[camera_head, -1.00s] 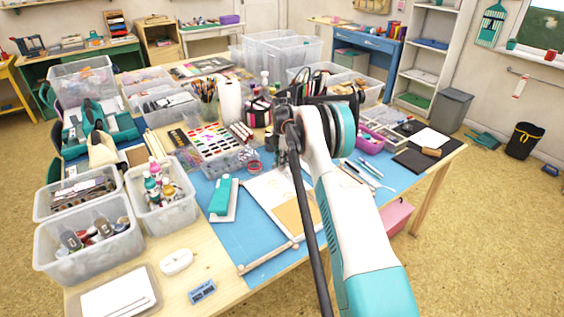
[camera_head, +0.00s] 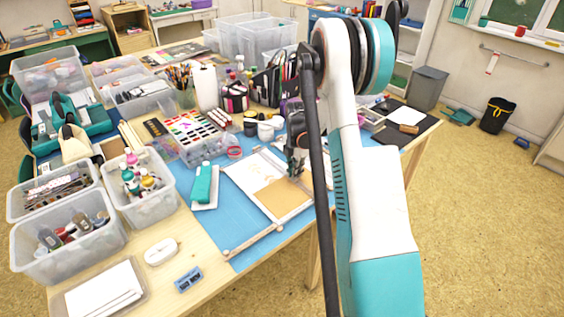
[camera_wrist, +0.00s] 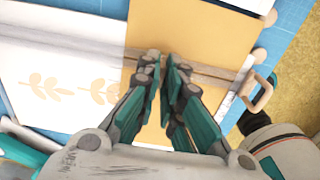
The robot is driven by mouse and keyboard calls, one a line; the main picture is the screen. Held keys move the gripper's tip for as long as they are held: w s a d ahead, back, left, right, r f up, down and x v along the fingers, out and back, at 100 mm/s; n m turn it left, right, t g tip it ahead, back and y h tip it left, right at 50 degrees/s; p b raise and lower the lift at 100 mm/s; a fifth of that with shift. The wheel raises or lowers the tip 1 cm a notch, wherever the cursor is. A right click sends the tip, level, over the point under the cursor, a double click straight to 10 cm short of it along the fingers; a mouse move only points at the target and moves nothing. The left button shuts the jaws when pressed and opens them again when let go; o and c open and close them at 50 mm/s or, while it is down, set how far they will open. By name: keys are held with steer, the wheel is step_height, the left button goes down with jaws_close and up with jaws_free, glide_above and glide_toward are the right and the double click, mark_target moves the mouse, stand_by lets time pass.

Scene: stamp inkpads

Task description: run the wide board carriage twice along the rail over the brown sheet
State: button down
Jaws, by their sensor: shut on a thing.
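The brown sheet (camera_head: 275,203) lies flat on the blue mat beside white paper (camera_head: 250,172) printed with pale leaf shapes. In the wrist view the brown sheet (camera_wrist: 198,28) passes under a long greyish bar (camera_wrist: 215,80), apparently the rail with the board carriage; I cannot separate the two clearly. My gripper (camera_head: 296,172) is down over the brown sheet. In the wrist view my gripper (camera_wrist: 166,62) has its fingertips together at the bar, shut on a small part of it, apparently the carriage. The gripped part is mostly hidden by the fingers.
A teal-topped block (camera_head: 203,184) sits left of the white paper. A wooden strip (camera_head: 253,241) lies near the front edge. A paint set (camera_head: 192,135) and clear bins (camera_head: 65,245) crowd the left. A wooden handle (camera_wrist: 259,93) is right of my gripper in the wrist view.

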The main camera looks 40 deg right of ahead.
steer(key=shift+s+d, duration=0.15)
steer(key=shift+s, duration=2.05)
steer(key=c, duration=1.7)
jaws_free()
step_height(320, 180, up, 12)
steer(key=shift+r, duration=0.1)
